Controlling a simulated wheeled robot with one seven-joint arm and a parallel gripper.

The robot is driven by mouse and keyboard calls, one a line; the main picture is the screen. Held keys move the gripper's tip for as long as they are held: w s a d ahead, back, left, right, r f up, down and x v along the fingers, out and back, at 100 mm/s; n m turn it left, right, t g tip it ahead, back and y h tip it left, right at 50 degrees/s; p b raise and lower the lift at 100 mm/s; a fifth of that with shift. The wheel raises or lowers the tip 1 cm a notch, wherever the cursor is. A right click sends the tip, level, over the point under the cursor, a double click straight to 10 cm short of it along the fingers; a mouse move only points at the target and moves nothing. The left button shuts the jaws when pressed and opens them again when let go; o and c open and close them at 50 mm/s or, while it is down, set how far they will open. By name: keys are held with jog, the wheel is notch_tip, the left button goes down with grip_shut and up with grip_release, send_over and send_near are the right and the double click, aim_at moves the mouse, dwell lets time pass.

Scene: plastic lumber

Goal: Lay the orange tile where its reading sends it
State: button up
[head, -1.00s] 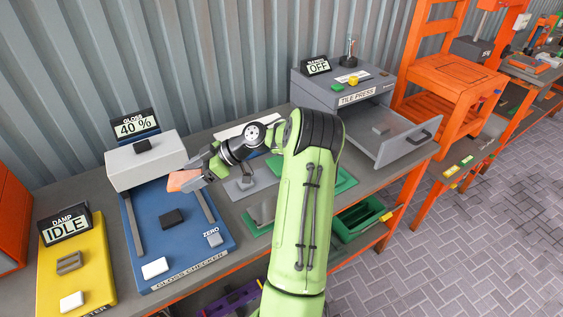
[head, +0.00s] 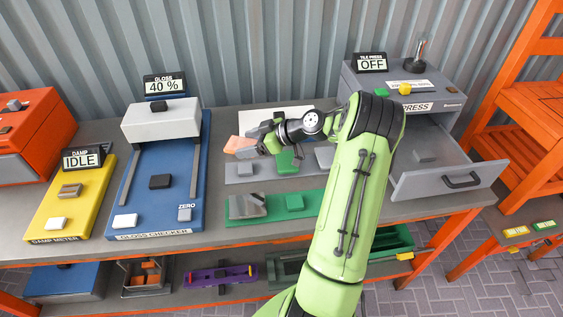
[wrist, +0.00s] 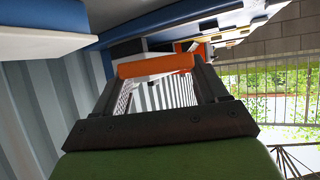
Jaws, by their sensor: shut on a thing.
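My gripper (head: 250,145) is shut on the orange tile (head: 238,144) and holds it just right of the blue gloss checker (head: 145,211), near the grey board (head: 240,179). In the wrist view the tile (wrist: 155,64) lies between the fingertips. The gloss display (head: 164,85) reads 40 %. The damp meter (head: 60,205) display reads IDLE. The grey tile press (head: 350,85) reads OFF, and its drawer (head: 445,181) is open with a grey block (head: 424,156) inside.
A green board (head: 315,205) with grey and green pieces lies in front of the grey board. A white panel (head: 275,118) is behind them, partly hidden by my arm. A red-orange cabinet (head: 30,140) stands far left. The lower shelf holds a purple tool (head: 205,278) and a green tray (head: 390,240).

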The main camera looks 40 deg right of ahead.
aim_at(252, 169)
notch_tip(252, 169, down, 8)
jog(key=shift+f+b, duration=0.25)
jog(key=shift+b, duration=0.5)
jog(key=o, duration=1.1)
jog(key=shift+w, duration=0.1)
jog(key=shift+o, duration=0.2)
jog(key=shift+r, duration=0.1)
